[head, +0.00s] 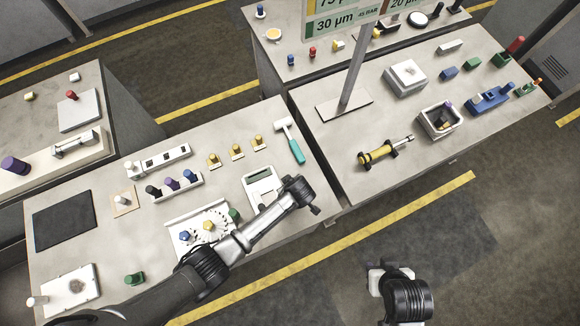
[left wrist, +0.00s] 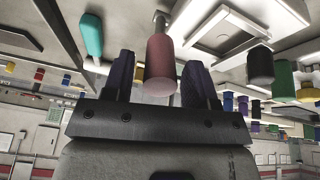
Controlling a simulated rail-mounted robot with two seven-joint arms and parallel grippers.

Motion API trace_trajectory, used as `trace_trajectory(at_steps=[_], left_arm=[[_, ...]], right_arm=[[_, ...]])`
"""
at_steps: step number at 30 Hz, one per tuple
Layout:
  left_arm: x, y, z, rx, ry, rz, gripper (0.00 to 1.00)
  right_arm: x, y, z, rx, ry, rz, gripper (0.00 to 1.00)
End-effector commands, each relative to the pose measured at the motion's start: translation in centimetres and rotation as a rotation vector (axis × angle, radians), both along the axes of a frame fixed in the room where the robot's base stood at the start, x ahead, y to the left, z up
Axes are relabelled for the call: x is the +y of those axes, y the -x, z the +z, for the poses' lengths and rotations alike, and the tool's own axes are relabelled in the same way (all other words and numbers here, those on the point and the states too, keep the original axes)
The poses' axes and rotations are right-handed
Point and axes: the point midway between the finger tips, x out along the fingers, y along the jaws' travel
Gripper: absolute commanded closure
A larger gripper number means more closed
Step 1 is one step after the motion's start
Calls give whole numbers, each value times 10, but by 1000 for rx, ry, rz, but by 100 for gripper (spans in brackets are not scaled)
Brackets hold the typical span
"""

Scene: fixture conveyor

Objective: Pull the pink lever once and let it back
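The pink lever's handle (left wrist: 160,50) shows in the left wrist view as a dull pink cylinder on a thin metal rod. My left gripper (left wrist: 158,70) is open, with one dark finger on each side of the handle and a small gap visible on both sides. In the head view my left gripper (head: 309,195) is over the front table's right part, and the lever is hidden behind it. My right gripper (head: 392,271) is over the floor at the bottom, away from the tables. Its fingers are too unclear to read.
A teal-handled hammer (head: 290,140) and a white device with a display (head: 262,185) lie close to my left gripper. A white dial plate (head: 207,228) with a green knob (head: 233,214) is beside my left forearm. The floor around my right gripper is clear.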

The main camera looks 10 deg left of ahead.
Motion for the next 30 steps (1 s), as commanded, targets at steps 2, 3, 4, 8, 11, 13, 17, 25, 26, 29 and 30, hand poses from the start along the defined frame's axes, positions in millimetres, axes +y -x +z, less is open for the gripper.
trace_trajectory(at_steps=[2,3,4,8,11,13,17,25,26,29,30], left_arm=[[0,0,0,0,0,0,56],[0,0,0,0,0,0,59],[0,0,0,0,0,0,62],[0,0,0,0,0,0,75],[0,0,0,0,0,0,84],[0,0,0,0,0,0,91],[0,0,0,0,0,0,100],[-3,4,-3,-25,-17,-1,100],[-4,5,-4,-36,-24,-1,100],[-7,11,-8,-80,-53,-1,100],[-9,13,-10,-103,-69,-1,100]], right_arm=[[0,0,0,0,0,0,57],[0,0,0,0,0,0,57],[0,0,0,0,0,0,57],[0,0,0,0,0,0,57],[0,0,0,0,-2,-2,57],[1,0,0,0,-3,-2,57],[2,0,0,0,-7,-4,57],[3,0,-4,1,-11,-7,57],[3,0,-5,1,-11,-7,57],[3,0,-11,1,-11,-7,57],[3,0,-14,1,-11,-7,57]])
